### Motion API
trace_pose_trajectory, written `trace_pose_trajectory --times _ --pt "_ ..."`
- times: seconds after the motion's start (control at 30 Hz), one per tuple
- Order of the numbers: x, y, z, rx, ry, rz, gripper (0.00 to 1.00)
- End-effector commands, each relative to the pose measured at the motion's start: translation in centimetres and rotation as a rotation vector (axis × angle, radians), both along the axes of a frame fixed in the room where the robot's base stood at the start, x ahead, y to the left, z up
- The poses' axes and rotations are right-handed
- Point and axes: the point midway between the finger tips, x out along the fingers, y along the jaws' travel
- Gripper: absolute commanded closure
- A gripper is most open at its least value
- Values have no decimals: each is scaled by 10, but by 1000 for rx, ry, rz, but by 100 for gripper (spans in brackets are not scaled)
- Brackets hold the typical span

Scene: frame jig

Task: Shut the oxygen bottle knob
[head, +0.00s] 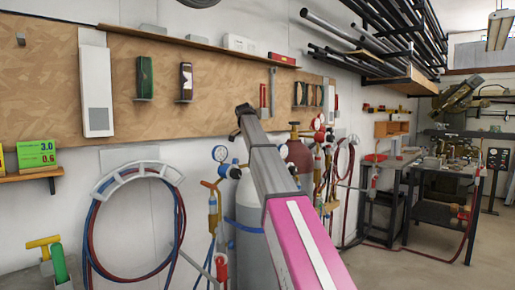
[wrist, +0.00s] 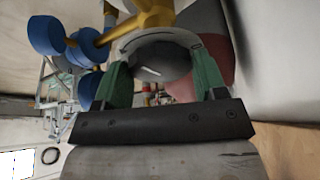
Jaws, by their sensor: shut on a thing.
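In the wrist view my gripper (wrist: 161,76) has its two green fingers shut on a round grey knob (wrist: 155,58), one finger on each side. A brass valve body (wrist: 155,14) sits just beyond the knob. In the head view a grey bottle (head: 246,222) with a blue strap stands at the wall, partly behind my arm. Its top and knob are hidden there by my arm, and my gripper does not show in that view. I cannot tell from the wrist view how far the knob is turned.
Blue round parts (wrist: 45,36) sit on the brass fittings beside my gripper. A red-brown bottle (head: 299,156) stands right of the grey one. A pressure gauge (head: 220,153) and a hose coil (head: 135,180) are to the left. A workbench (head: 405,165) stands at the right.

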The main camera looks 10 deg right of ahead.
Motion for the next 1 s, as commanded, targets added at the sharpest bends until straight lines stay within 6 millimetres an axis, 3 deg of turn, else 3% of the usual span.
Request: trace_pose_trajectory --times 0.4,1.0 --pt "3 1 0 1 0 -248 59" --pt "3 1 0 2 0 -307 59"
